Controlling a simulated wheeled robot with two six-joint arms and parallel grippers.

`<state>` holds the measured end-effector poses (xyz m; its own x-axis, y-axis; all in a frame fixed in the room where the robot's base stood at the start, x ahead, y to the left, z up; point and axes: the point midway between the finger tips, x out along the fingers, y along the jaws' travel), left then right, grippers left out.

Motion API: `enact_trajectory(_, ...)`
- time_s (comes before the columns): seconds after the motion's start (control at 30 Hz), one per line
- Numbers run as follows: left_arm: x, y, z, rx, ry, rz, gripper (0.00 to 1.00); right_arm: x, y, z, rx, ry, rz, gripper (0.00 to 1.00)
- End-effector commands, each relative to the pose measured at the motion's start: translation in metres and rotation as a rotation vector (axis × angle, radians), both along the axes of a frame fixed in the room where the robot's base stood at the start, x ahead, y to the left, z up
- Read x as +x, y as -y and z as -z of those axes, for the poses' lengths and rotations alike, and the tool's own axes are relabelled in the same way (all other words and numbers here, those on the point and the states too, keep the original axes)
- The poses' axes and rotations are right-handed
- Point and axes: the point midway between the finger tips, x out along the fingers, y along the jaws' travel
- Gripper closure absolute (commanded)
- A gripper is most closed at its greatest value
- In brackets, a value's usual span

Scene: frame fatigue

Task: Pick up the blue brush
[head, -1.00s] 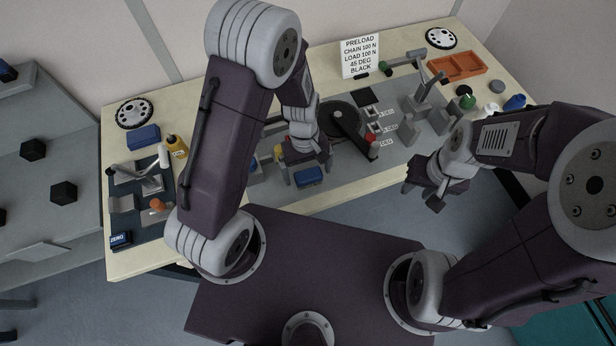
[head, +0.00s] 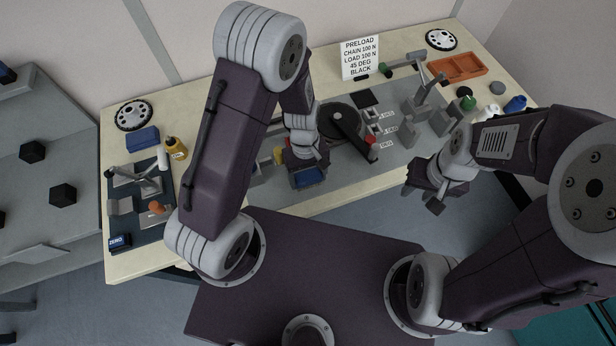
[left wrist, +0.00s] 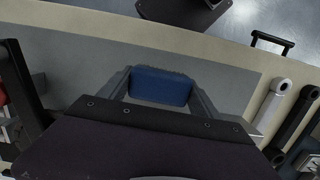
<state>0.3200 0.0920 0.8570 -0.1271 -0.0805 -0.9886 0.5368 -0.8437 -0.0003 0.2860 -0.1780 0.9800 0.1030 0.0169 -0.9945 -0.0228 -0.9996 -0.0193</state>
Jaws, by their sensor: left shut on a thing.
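The blue brush (head: 308,178) is a small blue block over the near edge of the grey mat on the table. It also shows in the left wrist view (left wrist: 160,87), with a dark bristly edge along its top side. My left gripper (head: 308,181) points down over it, and its two fingers stand on either side of the brush, shut on it. The gripper's body covers part of the brush in the head view. I cannot tell whether the brush touches the mat. My right gripper (head: 430,197) hangs in front of the table's near edge, with nothing visible in it.
A black disc machine (head: 343,122) and several grey fixtures (head: 428,105) stand right of my left gripper. A yellow bottle (head: 176,148), a blue block (head: 142,138) and a dark tool mat (head: 140,195) are at left. An orange tray (head: 458,67) is at back right.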

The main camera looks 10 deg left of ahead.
Motion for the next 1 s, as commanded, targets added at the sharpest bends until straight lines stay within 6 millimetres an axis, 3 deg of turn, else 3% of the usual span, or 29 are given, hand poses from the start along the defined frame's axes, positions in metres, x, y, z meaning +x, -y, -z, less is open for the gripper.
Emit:
enact_trajectory(0.2, 0.000, 0.002, -0.039, -0.001, 0.005, 0.003, 0.71, 0.000, 0.000, -0.007, 0.000, 0.000, 0.000, 0.64)
enact_trajectory(0.6, -0.057, 0.074, -0.090, -0.001, 0.003, 0.006, 0.71, 0.000, 0.000, -0.013, 0.000, 0.000, 0.000, 0.64)
enact_trajectory(0.8, -0.070, 0.090, -0.102, 0.000, 0.001, 0.001, 0.71, 0.000, 0.000, -0.014, 0.000, 0.000, 0.000, 0.64)
enact_trajectory(1.0, -0.072, 0.092, -0.103, 0.000, 0.001, -0.001, 0.71, 0.000, 0.000, -0.014, 0.000, 0.000, 0.000, 0.64)
